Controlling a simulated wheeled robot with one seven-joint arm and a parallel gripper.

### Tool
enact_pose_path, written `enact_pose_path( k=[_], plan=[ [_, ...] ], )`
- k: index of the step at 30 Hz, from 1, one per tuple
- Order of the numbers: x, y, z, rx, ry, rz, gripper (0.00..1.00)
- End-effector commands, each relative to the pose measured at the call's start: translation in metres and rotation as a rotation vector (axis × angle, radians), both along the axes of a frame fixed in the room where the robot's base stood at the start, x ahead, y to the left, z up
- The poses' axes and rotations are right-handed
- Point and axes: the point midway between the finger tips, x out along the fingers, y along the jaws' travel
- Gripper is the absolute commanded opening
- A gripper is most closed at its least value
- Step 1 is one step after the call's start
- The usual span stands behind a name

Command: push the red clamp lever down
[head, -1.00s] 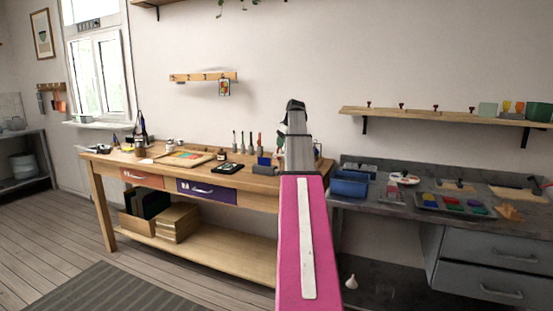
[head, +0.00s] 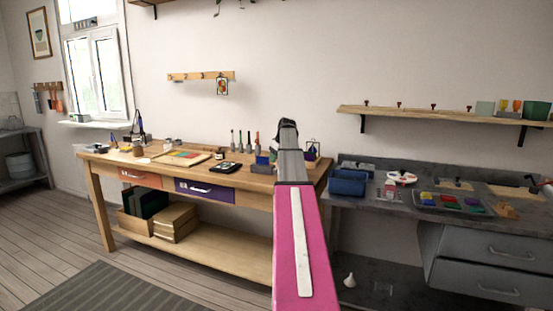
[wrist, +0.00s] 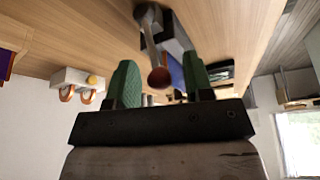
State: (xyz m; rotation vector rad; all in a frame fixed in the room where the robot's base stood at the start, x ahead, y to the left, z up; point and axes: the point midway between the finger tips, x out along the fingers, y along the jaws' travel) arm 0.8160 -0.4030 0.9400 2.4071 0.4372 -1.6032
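The clamp lever shows in the wrist view as a metal rod with a dull red ball knob (wrist: 159,77) at its end. The knob appears between the two green fingers of my gripper (wrist: 161,80), which stand apart with nothing held. I cannot tell whether a finger touches the knob. The lever runs from a grey and dark clamp body (wrist: 172,35) by the wooden bench top. In the head view my pink and grey arm reaches toward the bench and hides my gripper and the lever. A blue block (head: 263,160) shows just left of the arm.
The wooden bench (head: 130,160) holds a black tray (head: 226,167), a colored board (head: 181,157) and several upright tools. A grey bench (head: 400,200) with a blue bin (head: 347,182) stands to the right. In the wrist view a white holder (wrist: 78,81) is at the left.

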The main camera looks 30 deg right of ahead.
Motion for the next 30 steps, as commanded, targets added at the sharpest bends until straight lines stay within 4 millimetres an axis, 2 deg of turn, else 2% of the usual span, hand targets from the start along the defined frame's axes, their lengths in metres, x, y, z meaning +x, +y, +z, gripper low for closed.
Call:
enact_pose_path(
  k=[1, 4, 5, 17, 30],
  plan=[
    [0.000, 0.000, 0.000, 0.000, 0.000, 0.000, 0.34],
    [0.000, 0.000, 0.000, 0.000, 0.000, 0.000, 0.01],
    [0.000, 0.000, 0.000, 0.000, 0.000, 0.000, 0.00],
    [-0.006, 0.005, -0.001, -0.044, -0.039, 0.000, 0.00],
    [-0.025, 0.027, -0.014, -0.306, -0.262, 0.000, 0.00]
  ],
)
